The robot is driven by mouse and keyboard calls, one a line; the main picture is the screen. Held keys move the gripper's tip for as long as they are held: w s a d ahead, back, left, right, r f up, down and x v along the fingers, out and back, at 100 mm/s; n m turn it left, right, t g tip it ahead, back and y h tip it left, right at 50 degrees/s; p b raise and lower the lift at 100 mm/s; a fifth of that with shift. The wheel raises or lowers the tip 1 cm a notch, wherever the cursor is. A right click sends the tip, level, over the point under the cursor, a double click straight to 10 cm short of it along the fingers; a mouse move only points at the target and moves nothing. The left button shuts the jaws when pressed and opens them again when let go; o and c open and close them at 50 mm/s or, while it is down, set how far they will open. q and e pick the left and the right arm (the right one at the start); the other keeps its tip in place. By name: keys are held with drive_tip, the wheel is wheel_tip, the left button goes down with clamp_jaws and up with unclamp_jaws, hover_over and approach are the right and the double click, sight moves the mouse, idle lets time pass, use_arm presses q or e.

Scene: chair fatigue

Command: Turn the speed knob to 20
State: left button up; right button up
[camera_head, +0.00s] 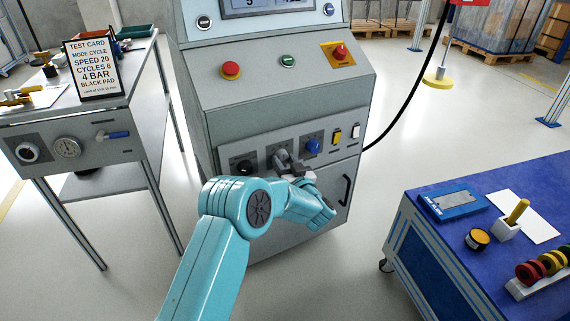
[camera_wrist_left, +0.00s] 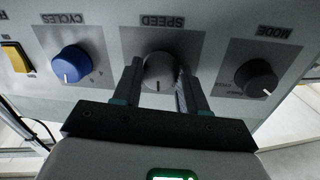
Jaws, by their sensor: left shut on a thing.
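The grey speed knob (camera_wrist_left: 158,72) sits on the cabinet's control panel under the label SPEED, which appears upside down in the left wrist view. My left gripper (camera_wrist_left: 160,85) is shut on this knob, one finger on each side. In the head view my left gripper (camera_head: 288,163) is at the panel and mostly covers the knob. The test card (camera_head: 90,68) on the left table reads SPEED 20. The knob's scale numbers are too small to read. My right gripper is not in view.
The black mode knob (camera_wrist_left: 256,78) and blue cycles knob (camera_wrist_left: 70,64) flank the speed knob closely. Red button (camera_head: 230,69), green button (camera_head: 288,61) and red emergency stop (camera_head: 340,52) are above. A blue bench (camera_head: 420,255) stands at right.

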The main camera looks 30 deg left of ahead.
use_arm(q)
drive_tip(key=n+b, duration=0.2)
drive_tip(key=n, duration=0.1)
drive_tip(key=n+b, duration=0.1)
drive_tip(key=n, duration=0.1)
drive_tip(key=shift+f+b, duration=0.25)
drive_tip(key=shift+b, duration=0.15)
drive_tip(key=shift+w+d+r+n+y+b, duration=0.1)
drive_tip(key=shift+n+y+b, duration=0.3)
drive_tip(key=shift+n+b, duration=0.75)
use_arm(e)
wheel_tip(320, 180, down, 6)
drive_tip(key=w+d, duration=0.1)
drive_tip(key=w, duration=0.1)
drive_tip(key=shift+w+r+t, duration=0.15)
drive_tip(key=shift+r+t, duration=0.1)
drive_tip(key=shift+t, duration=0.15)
use_arm(q)
drive_tip(key=shift+n, duration=0.25)
drive_tip(key=o, duration=1)
drive_tip(key=shift+o, duration=0.2)
drive_tip(key=p+v, duration=0.4)
drive_tip(key=v, duration=1.2)
drive_tip(key=shift+p, duration=0.4)
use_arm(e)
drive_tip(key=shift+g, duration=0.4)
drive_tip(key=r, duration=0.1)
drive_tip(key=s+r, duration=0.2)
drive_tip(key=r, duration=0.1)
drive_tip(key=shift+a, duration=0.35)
